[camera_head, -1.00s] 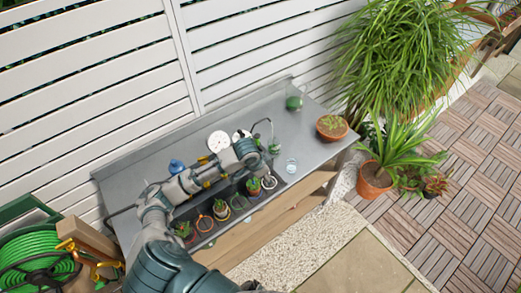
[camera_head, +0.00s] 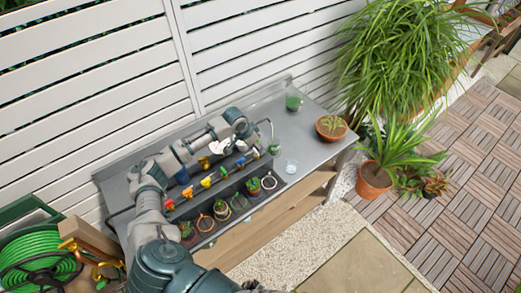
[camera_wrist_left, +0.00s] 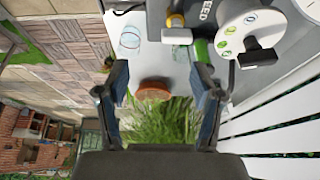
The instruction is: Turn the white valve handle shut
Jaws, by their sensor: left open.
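My left arm reaches in over the bench in the head view, and its gripper (camera_head: 242,134) is above the back right part of a row of coloured valves (camera_head: 206,182). In the left wrist view the two fingers of my left gripper (camera_wrist_left: 158,92) are wide apart with nothing held between them. A small white part (camera_wrist_left: 177,36) beside a yellow fitting shows ahead of the fingers at the top; I cannot tell for sure that it is the white valve handle. In the head view my arm hides part of that area. My right gripper is not in view.
A grey bench (camera_head: 130,180) holds a trough of small pots (camera_head: 221,209), a clear cup (camera_head: 291,167), a green jar (camera_head: 293,103) and a terracotta bowl (camera_head: 331,127). A white round dial (camera_wrist_left: 250,32) is close at the upper right. A slatted fence (camera_head: 90,90) stands behind.

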